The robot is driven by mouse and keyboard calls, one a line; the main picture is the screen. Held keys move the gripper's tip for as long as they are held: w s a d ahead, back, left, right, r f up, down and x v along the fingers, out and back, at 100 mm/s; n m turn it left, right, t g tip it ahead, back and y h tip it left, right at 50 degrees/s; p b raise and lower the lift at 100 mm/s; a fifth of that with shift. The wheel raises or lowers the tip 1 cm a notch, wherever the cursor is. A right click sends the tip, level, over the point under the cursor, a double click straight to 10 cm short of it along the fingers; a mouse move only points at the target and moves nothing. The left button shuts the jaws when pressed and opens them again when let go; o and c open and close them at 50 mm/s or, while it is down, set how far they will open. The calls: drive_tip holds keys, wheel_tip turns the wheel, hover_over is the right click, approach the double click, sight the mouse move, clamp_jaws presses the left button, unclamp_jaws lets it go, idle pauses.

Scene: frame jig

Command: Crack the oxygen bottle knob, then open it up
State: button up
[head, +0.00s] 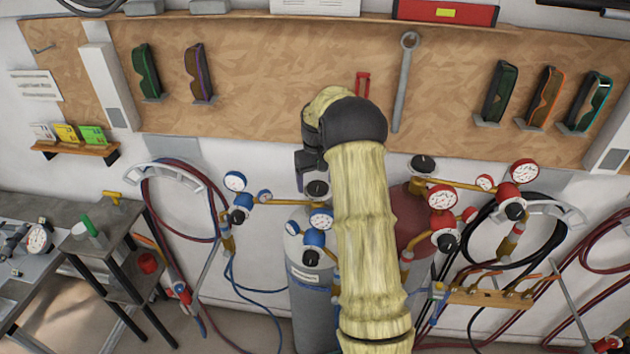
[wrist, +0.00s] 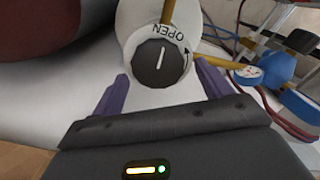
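The oxygen bottle (head: 308,300) is the grey cylinder with blue gauges, standing against the wall beside a dark red cylinder. Its black knob (head: 317,188) sits on top. In the wrist view the knob (wrist: 160,64) is dark and round with a white pointer line, in front of a white disc marked OPEN with a curved arrow. My gripper (wrist: 161,72) is open, with one purple finger on each side of the knob and visible gaps between. In the head view my gripper (head: 303,180) is just above the knob, its fingers mostly hidden.
The red cylinder (head: 408,220) with red gauges is right of my arm, partly hidden by it. Blue gauges (head: 320,220) and hoses crowd the oxygen bottle. A wrench (head: 404,85) hangs on the board behind. A grey bench (head: 40,215) stands at left.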

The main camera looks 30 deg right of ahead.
sight(316, 185)
drive_tip(key=shift+s, duration=0.1)
wheel_tip(316, 185, up, 17)
drive_tip(key=b, duration=0.2)
drive_tip(key=shift+r+b, duration=0.15)
drive_tip(key=shift+b, duration=0.2)
idle(0.5)
drive_tip(key=s+a+f+t, duration=0.1)
drive_tip(key=s+a+f, duration=0.4)
drive_tip(key=s, duration=0.4)
drive_tip(key=s+a+f+b, duration=0.1)
drive_tip(key=s+a+f, duration=0.5)
drive_tip(key=s, duration=0.3)
drive_tip(key=s+a+f+t, duration=0.1)
drive_tip(key=s+a+f, duration=0.5)
drive_tip(key=s, duration=0.3)
drive_tip(key=shift+s+a+t, duration=0.3)
drive_tip(key=shift+s+a, duration=0.1)
drive_tip(key=shift+a, duration=0.1)
